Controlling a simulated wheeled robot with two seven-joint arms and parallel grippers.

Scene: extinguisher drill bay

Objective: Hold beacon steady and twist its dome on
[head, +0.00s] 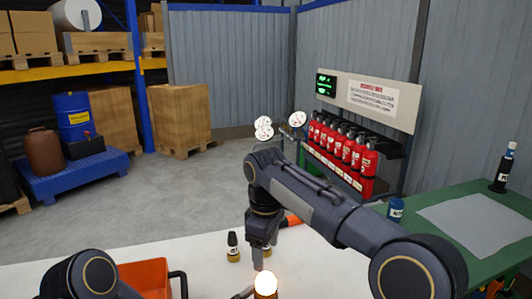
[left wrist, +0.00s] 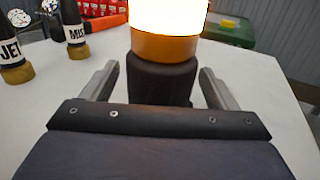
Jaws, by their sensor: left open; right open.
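The beacon (head: 265,284) stands on the white table at the bottom of the head view, its top glowing brightly. In the left wrist view the beacon's black base (left wrist: 162,78) is upright under an orange band and a glowing white top, which runs out of frame. I cannot tell whether the dome is seated. My left gripper (left wrist: 160,84) is open, with one finger on each side of the black base and gaps showing. My right gripper (head: 258,258) points down just above and behind the beacon's top in the head view, open and empty; its fingers overlap there.
Black nozzles with brass ends, labelled JET (left wrist: 12,50) and MIST (left wrist: 75,30), stand left of the beacon. An orange crate (head: 143,277) is at the table's left. The green table (head: 455,256) at right bears a grey mat, a blue can and a dark bottle.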

